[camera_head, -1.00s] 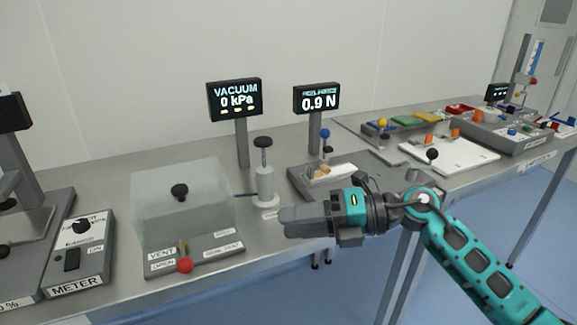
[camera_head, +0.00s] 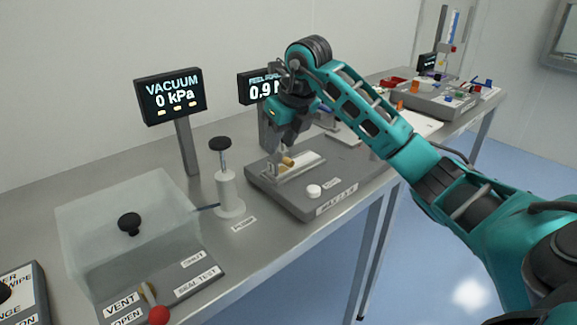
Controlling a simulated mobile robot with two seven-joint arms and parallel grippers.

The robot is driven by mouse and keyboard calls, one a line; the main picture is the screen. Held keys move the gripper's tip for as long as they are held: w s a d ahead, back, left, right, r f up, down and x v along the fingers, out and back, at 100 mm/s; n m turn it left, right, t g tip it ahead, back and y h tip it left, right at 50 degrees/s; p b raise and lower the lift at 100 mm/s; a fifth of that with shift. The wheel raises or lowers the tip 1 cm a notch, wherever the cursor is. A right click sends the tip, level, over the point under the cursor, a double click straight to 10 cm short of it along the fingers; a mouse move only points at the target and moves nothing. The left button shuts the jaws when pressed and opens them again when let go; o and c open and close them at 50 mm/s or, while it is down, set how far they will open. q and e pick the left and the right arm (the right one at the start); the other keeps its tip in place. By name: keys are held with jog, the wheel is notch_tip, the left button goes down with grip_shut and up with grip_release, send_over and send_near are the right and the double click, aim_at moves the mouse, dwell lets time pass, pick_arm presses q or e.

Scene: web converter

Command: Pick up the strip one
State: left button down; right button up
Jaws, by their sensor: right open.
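My right gripper (camera_head: 284,145) points down over the peel tester (camera_head: 325,197), a grey base beneath the "0.9 N" display. Its jaws are open, just above a small tan roll (camera_head: 287,162) on the tester's pale raised bed (camera_head: 300,166). I cannot tell whether the fingertips touch anything there. No separate piece can be clearly made out as strip one; a strip on the bed is too small to tell. My left gripper is not in view.
A peel force display (camera_head: 258,91) stands partly behind my right arm. A white hand pump (camera_head: 228,190), a vacuum display (camera_head: 171,97) and a clear vacuum box (camera_head: 128,230) stand to the left. Trays with coloured parts (camera_head: 440,101) lie at the far right.

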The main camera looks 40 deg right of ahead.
aim_at(273, 161)
jog(key=x, duration=0.7)
jog(key=shift+w+f, duration=0.3)
grip_shut()
